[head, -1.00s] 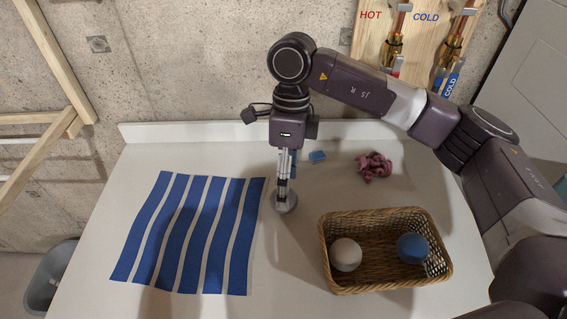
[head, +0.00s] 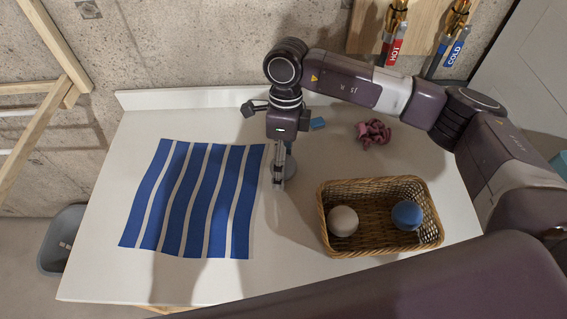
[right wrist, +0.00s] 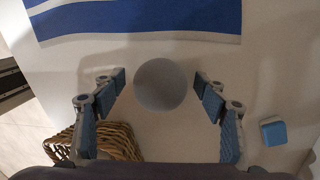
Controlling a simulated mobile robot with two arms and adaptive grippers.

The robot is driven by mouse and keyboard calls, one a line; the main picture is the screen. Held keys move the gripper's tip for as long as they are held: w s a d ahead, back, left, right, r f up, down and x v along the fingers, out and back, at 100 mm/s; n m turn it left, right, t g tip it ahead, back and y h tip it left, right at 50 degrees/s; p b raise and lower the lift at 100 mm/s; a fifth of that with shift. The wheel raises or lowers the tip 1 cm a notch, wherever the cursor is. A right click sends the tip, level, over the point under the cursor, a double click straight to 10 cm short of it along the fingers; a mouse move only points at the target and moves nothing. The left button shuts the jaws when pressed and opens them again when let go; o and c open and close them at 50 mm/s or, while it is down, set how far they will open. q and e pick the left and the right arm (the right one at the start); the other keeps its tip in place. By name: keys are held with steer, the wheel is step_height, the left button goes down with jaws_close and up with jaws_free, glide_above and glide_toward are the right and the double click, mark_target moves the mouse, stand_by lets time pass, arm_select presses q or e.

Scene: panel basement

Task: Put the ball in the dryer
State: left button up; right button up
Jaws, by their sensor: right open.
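A white ball (head: 343,221) and a blue ball (head: 407,215) lie in a wicker basket (head: 326,236) on the white table. My right gripper (head: 279,181) is open and points down between the striped cloth and the basket. A round grey thing (head: 292,168) is just behind it. In the right wrist view the same grey thing (right wrist: 160,85) shows between the spread fingers of my right gripper (right wrist: 160,82), with none touching it; I cannot tell whether it is a ball or a flat disc. My left gripper is not in view. No dryer can be made out.
A blue-and-white striped cloth (head: 195,200) covers the table's left part. A small blue block (head: 318,123) and a crumpled pink cloth (head: 373,133) lie at the back. A grey bin (head: 62,240) stands left of the table. The table (head: 270,275) is bare in front.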

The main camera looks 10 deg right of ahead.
steer(key=shift+c, duration=0.4)
steer(key=c, duration=1.2)
